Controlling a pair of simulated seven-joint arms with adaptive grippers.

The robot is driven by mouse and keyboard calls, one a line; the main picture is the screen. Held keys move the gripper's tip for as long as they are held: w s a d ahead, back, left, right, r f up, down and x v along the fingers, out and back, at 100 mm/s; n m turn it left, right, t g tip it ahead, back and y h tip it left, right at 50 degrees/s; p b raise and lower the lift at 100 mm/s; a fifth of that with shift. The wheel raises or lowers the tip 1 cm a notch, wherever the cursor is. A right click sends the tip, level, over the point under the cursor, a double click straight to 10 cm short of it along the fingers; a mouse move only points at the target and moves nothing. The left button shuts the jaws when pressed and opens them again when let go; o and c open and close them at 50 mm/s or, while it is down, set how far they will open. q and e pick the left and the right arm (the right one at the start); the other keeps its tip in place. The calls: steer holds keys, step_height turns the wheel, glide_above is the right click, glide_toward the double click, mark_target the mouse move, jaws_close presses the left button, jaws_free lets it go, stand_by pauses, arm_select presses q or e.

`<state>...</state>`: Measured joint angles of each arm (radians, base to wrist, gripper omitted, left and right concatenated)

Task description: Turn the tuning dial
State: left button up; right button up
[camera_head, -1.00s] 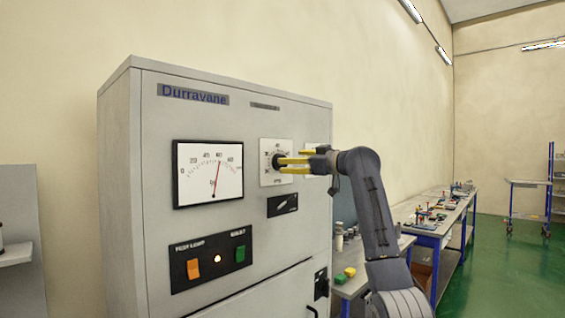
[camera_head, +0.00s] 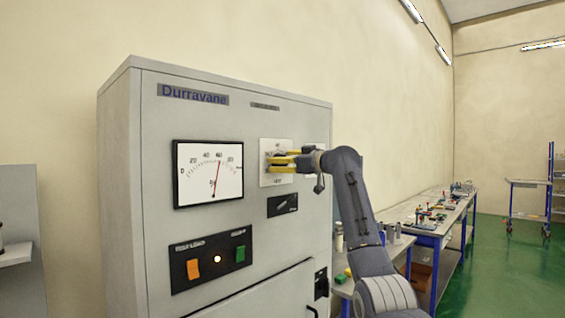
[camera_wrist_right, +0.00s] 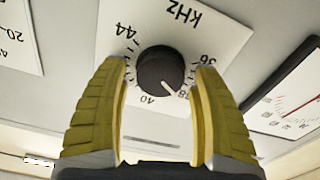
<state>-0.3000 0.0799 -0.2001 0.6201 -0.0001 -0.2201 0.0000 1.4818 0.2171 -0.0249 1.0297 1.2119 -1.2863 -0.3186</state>
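The tuning dial is a round dark knob (camera_wrist_right: 161,70) with a white pointer line, on a white plate marked kHz (camera_wrist_right: 215,28) with a printed scale. In the right wrist view its pointer points down and right, near the 38 mark. My right gripper (camera_wrist_right: 161,72) has yellow fingers spread on either side of the knob, with gaps visible on both sides. In the head view the right gripper (camera_head: 270,162) is at the dial plate (camera_head: 277,145), and its fingers mostly hide the knob. My left gripper is not in view.
The grey Durravane cabinet (camera_head: 235,120) carries a needle gauge (camera_head: 208,172), a small switch plate (camera_head: 282,204) below the dial, and a lamp panel (camera_head: 211,259) with orange and green buttons. Benches (camera_head: 430,222) with loose parts stand at the right.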

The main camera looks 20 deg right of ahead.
steer(key=c, duration=1.1)
steer(key=shift+d+m, duration=0.1)
steer(key=shift+m, duration=1.9)
steer(key=o, duration=1.2)
steer(key=shift+v, duration=5.95)
